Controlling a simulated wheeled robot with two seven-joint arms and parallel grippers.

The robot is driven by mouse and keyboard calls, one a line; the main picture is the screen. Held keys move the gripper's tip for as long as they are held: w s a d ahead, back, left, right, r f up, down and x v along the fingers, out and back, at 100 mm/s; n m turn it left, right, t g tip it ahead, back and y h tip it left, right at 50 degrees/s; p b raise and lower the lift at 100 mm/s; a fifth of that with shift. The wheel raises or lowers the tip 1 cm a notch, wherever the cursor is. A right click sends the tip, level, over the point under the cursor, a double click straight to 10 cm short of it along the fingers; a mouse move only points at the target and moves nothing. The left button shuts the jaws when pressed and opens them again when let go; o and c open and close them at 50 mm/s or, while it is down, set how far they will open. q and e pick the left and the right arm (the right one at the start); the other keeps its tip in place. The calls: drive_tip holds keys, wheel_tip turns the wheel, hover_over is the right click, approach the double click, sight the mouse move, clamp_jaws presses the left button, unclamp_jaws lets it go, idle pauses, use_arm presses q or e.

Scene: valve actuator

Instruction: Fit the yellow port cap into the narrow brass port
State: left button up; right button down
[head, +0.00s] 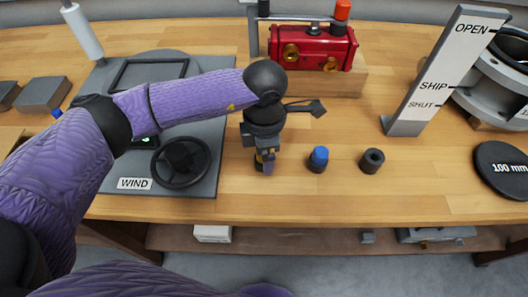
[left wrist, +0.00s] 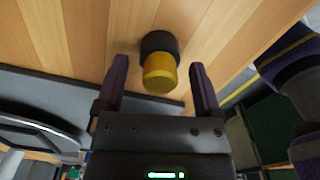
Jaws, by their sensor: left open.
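The yellow port cap (left wrist: 160,74) has a yellow cylindrical end and a wider black part (left wrist: 159,43), and it stands on the wooden bench. In the left wrist view my left gripper (left wrist: 158,66) is open, with one finger on each side of the cap and gaps on both sides. In the head view my left gripper (head: 265,164) is low over the bench and mostly hides the cap. The red actuator body (head: 313,46) at the back has two brass ports. The right one (head: 330,64) looks narrower than the left one (head: 290,52). My right gripper is out of view.
A blue-topped cap (head: 318,158) and a dark cap (head: 372,160) stand right of my left gripper. A grey panel with a handwheel (head: 181,162) lies to the left. An OPEN/SHIP/SHUT sign (head: 440,75) stands to the right. The bench between the caps and the actuator is largely clear.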

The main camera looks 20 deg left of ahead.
use_arm(q)
drive_tip(key=shift+r, duration=0.1)
clamp_jaws()
